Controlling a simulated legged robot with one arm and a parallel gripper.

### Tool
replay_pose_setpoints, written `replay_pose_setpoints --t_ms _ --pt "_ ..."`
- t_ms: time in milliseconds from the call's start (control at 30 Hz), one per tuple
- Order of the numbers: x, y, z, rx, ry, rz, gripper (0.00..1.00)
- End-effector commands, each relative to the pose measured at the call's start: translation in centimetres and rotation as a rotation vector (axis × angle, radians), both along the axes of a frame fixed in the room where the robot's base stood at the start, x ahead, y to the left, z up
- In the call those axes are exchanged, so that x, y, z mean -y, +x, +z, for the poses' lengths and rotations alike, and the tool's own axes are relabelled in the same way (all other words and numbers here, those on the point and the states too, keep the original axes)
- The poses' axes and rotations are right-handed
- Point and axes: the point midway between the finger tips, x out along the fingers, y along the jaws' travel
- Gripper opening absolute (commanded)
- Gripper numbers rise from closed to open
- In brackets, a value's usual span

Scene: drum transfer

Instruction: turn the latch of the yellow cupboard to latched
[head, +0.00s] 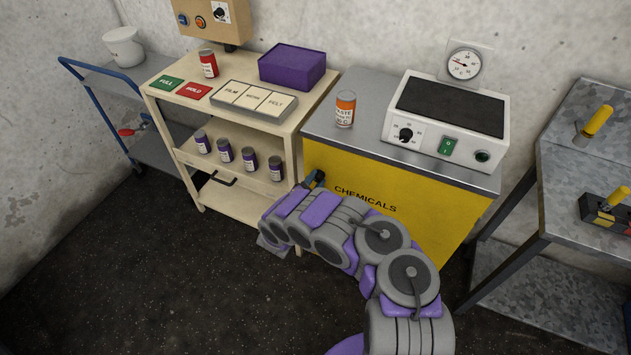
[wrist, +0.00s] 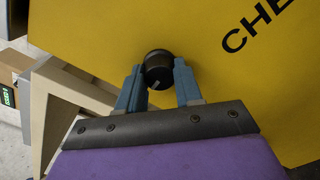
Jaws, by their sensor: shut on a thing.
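The yellow cupboard (head: 390,200) with "CHEMICALS" on its front stands under the grey worktop in the head view. Its yellow front also fills much of the wrist view (wrist: 215,85). The latch is a round black knob (wrist: 157,68) on that front, with a pale mark near its lower edge. My gripper (wrist: 158,78) is shut on the knob, one blue finger on each side of it.
A cream shelf cart (head: 160,95) with several small cans stands just left of the cupboard. A white hotplate device (head: 440,150) and an orange-white can (head: 345,108) stand on the worktop. A grey metal table (head: 570,165) is at the right. The dark floor in front is clear.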

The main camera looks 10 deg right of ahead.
Motion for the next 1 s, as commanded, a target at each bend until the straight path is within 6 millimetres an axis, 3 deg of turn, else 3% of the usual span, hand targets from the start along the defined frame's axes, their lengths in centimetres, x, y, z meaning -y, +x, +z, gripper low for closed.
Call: replay_pose_setpoints --t_ms 433,467,500,700,1000 --pt "-0.13 -0.07 -0.3 -0.001 0.009 0.003 0.04" --pt "-0.12 -0.07 -0.31 -0.001 0.009 0.003 0.37" --pt "-0.12 -0.08 -0.3 -0.001 0.009 0.003 0.41" --pt "-0.05 -0.13 -0.08 0.003 0.008 0.002 0.6" --pt "-0.13 -0.29 0.04 0.005 0.007 0.001 0.6"
